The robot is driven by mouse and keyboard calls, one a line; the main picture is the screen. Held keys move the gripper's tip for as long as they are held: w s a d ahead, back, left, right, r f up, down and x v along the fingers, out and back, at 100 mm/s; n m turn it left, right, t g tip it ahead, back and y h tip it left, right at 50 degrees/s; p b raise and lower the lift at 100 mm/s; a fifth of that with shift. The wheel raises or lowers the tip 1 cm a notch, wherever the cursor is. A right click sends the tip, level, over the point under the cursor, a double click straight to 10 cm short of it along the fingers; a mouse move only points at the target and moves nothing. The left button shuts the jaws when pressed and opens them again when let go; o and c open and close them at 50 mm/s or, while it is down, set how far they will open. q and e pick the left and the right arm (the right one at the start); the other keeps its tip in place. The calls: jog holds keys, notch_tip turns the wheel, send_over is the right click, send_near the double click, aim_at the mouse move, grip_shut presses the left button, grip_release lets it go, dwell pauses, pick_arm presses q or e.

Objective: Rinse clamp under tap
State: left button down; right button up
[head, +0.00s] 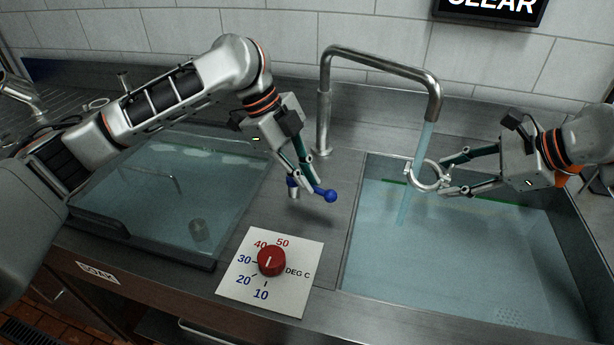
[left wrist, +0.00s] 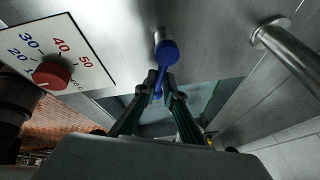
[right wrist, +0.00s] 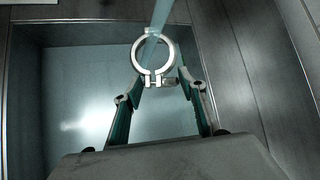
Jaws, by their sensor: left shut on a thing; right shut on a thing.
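The clamp (head: 421,178) is a silvery ring held by my right gripper (head: 447,177) at its lug end, above the right basin. It also shows in the right wrist view (right wrist: 136,52) with the water stream (right wrist: 158,20) crossing its ring. The steel tap (head: 376,60) arches over the basin, and its bluish stream (head: 423,140) runs down at the ring. My left gripper (head: 314,175) is shut on the blue lever (head: 327,195) beside the tap's base. The lever's round blue end (left wrist: 167,53) shows in the left wrist view.
A red temperature dial (head: 271,260) on a white plate sits between the basins and points near 50. The left soak basin (head: 150,225) has a clear cover or water surface. The right basin (head: 480,270) holds water. A dark sign hangs on the tiled wall.

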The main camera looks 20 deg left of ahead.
pick_arm(q)
jog(key=c, duration=2.1)
grip_release()
jog(key=shift+c, duration=0.2)
jog(key=v, duration=1.2)
